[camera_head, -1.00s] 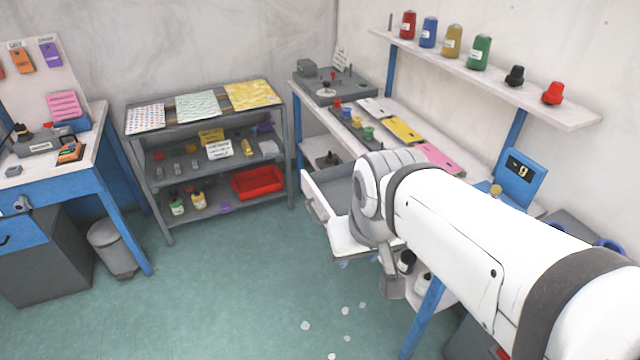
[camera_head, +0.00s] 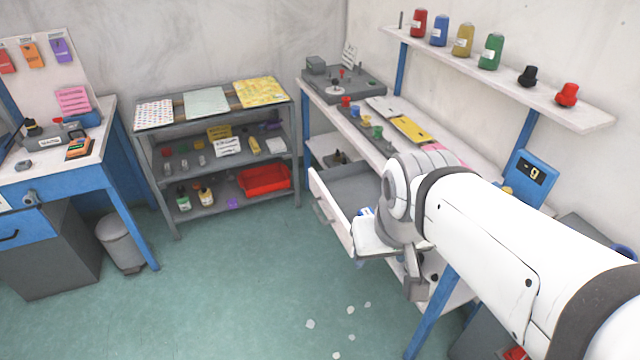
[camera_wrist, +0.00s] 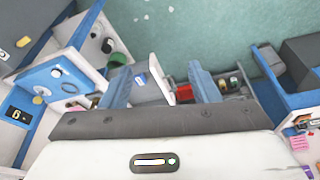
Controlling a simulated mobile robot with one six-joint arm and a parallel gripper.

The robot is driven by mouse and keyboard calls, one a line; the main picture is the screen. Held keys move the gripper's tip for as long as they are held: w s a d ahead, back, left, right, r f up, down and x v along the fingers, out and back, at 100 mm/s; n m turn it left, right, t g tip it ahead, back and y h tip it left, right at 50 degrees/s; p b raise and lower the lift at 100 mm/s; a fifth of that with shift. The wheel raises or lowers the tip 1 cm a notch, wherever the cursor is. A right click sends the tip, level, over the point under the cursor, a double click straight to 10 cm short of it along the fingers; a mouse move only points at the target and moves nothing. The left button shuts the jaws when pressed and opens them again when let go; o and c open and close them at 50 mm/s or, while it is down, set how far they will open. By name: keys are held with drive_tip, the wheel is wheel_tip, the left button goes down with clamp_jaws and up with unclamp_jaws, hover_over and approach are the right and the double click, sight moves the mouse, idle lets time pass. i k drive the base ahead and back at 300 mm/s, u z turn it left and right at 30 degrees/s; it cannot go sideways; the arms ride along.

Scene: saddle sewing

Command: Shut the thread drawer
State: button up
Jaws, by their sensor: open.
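The thread drawer (camera_head: 331,212) stands open under the worktop at the right wall. Its white front with grey pulls juts into the room, and its grey inside is visible. In the wrist view the drawer's white front (camera_wrist: 160,77) appears between the two blue fingers. My gripper (camera_wrist: 160,70) is open and empty. In the head view my gripper (camera_head: 362,238) is at the near end of the drawer front, partly covering it. Whether a finger touches the drawer I cannot tell. My arm hides the drawer's near end.
The white worktop (camera_head: 455,163) above the drawer carries spools and coloured panels. A grey shelf unit (camera_head: 172,165) with a red bin (camera_head: 264,180) stands at the back wall. White scraps (camera_head: 338,328) lie on the otherwise clear green floor in front. A blue table leg (camera_head: 430,315) stands below.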

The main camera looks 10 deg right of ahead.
sight(342, 191)
drive_tip(key=u, duration=0.55)
drive_tip(key=i, duration=0.95)
drive_tip(key=u, duration=0.4)
